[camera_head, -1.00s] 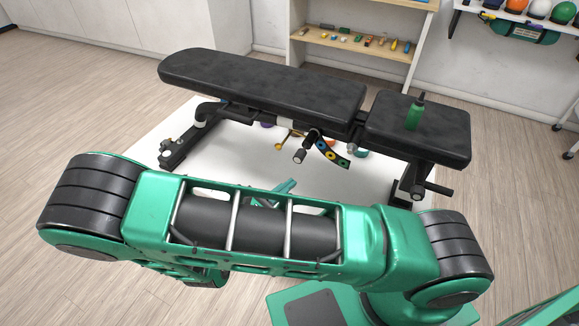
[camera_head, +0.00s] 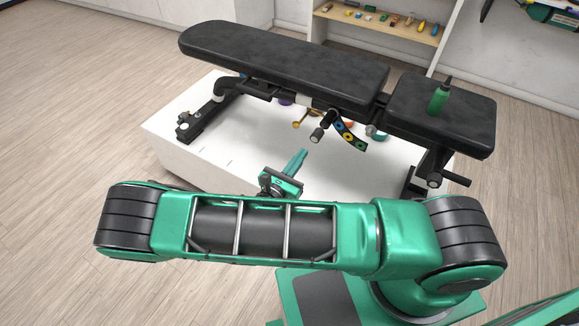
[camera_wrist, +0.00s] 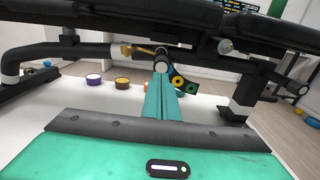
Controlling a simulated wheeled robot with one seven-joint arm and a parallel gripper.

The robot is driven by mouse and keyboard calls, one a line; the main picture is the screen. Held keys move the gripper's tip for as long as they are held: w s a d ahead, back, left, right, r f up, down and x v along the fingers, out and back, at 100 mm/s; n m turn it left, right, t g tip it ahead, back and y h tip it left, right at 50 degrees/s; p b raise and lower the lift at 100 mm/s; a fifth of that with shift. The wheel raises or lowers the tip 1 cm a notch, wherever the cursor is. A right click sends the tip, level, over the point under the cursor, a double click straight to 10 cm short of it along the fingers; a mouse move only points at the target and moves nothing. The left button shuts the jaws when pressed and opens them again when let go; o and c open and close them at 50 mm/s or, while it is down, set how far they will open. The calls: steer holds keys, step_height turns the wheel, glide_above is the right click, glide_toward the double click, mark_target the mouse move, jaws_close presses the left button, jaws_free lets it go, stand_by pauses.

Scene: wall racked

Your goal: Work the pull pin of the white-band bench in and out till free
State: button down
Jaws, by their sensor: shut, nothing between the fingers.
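The black bench (camera_head: 285,62) with a white band (camera_head: 303,99) on its frame rests on a white platform, its backrest and seat nearly flat. The pull pin (camera_head: 317,135), a black knob with a grey end, sticks out below the frame beside a curved plate with coloured holes (camera_head: 346,136). My gripper (camera_head: 303,154) is shut and empty, short of the pin and apart from it in the head view. In the wrist view the teal fingers (camera_wrist: 161,90) point toward the pin (camera_wrist: 161,65); the gap there is hard to judge.
A green bottle (camera_head: 438,98) stands on the bench seat. The white platform (camera_head: 205,155) carries small coloured pieces under the bench, including a purple one (camera_wrist: 94,80). A wooden shelf (camera_head: 380,22) with small items stands behind. The platform's front area is clear.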

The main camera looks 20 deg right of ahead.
mark_target(314, 139)
steer(key=x, duration=0.6)
